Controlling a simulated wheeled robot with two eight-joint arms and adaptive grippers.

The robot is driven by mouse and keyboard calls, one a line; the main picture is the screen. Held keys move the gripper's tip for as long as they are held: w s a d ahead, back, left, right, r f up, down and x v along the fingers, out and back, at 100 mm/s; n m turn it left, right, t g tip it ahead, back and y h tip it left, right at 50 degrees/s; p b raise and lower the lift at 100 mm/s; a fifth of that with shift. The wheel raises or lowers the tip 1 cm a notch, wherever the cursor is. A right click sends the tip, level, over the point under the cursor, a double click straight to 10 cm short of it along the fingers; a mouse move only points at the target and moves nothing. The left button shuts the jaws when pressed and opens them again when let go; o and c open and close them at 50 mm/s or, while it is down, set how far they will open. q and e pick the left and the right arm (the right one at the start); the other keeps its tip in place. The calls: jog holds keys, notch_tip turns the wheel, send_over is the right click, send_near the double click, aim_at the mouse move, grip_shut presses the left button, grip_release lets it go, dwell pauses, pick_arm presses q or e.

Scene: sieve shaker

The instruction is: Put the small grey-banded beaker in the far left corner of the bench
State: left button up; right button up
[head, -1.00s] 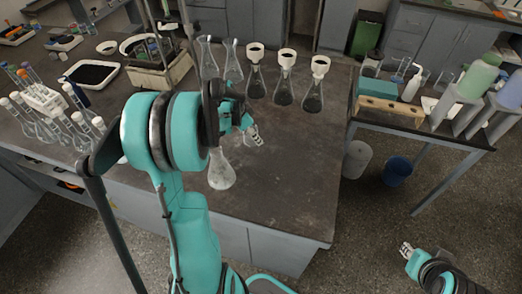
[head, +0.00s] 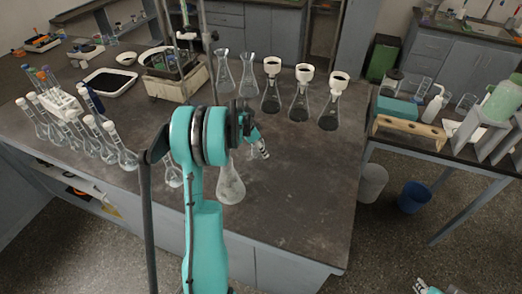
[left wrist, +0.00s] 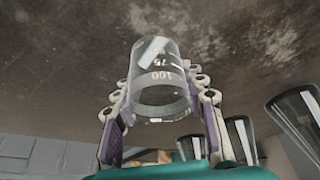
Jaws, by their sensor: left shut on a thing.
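The small beaker (left wrist: 158,75) is clear glass with printed marks and a grey band. In the left wrist view it sits between the two fingers of my left gripper (left wrist: 160,118), which are shut on its sides. In the head view my left gripper (head: 258,148) is over the middle of the bench (head: 295,205), and the beaker is mostly hidden or too faint to make out. The far left part of the bench carries trays and glassware. Only the tip of my right gripper (head: 424,287) shows at the bottom edge, off the bench; its fingers are unclear.
A conical flask (head: 231,186) stands close to my left gripper. Several flasks with white funnels (head: 304,74) stand along the back. A sieve stand (head: 178,82), a black tray (head: 110,82) and a rack with long-necked flasks (head: 66,107) occupy the left. The front right is clear.

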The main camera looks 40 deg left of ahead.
pick_arm(q)
jog(key=shift+f, duration=0.15)
jog(key=o, duration=1.1)
jog(key=shift+o, duration=0.2)
